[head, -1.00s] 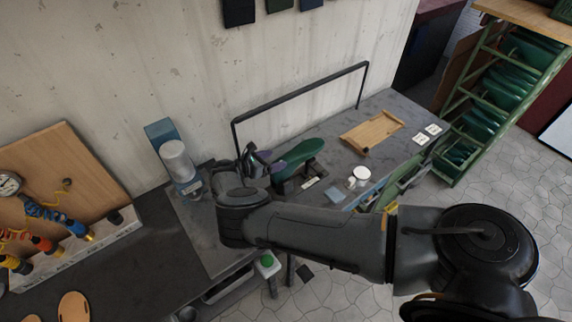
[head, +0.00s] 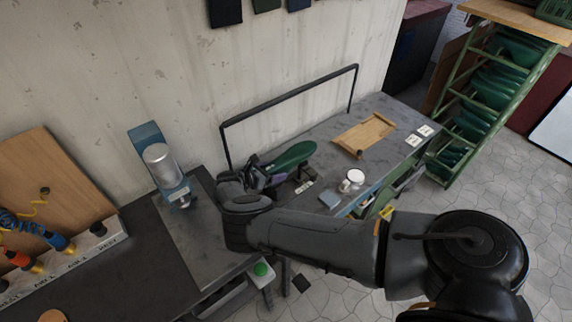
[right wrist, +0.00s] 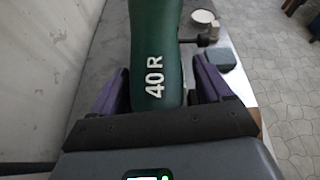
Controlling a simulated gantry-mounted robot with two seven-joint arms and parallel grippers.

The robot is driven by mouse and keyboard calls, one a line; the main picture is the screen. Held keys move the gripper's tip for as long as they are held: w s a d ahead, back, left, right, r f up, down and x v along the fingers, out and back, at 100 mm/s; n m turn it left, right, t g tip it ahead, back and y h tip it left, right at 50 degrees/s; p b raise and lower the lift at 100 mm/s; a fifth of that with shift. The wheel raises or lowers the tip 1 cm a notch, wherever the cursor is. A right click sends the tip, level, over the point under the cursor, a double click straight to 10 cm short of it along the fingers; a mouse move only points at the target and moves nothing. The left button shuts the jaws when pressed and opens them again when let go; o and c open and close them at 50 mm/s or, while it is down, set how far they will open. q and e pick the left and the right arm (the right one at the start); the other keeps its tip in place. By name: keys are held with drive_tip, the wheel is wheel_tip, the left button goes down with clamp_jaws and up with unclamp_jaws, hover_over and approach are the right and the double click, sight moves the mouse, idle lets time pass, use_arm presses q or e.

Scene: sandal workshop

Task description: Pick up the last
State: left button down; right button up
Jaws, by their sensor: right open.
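The last (head: 292,157) is dark green and foot-shaped, on the grey bench beyond my right gripper in the head view. In the right wrist view the last (right wrist: 156,50) carries the white mark "40 R" and lies between the two purple fingers. My right gripper (head: 262,172) is open around the near part of the last; in the wrist view its fingers (right wrist: 158,92) stand on either side, with a small gap visible on the right. Its own wrist hides what supports the last. My left gripper is not in view.
A wooden tray (head: 364,135), a white cup (head: 355,176) and a blue-grey block (head: 329,199) sit on the bench to the right. A black rail frame (head: 290,98) runs along the back. A green rack (head: 489,90) holds more lasts.

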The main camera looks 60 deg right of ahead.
drive_tip(key=shift+r, duration=0.1)
drive_tip(key=c, duration=1)
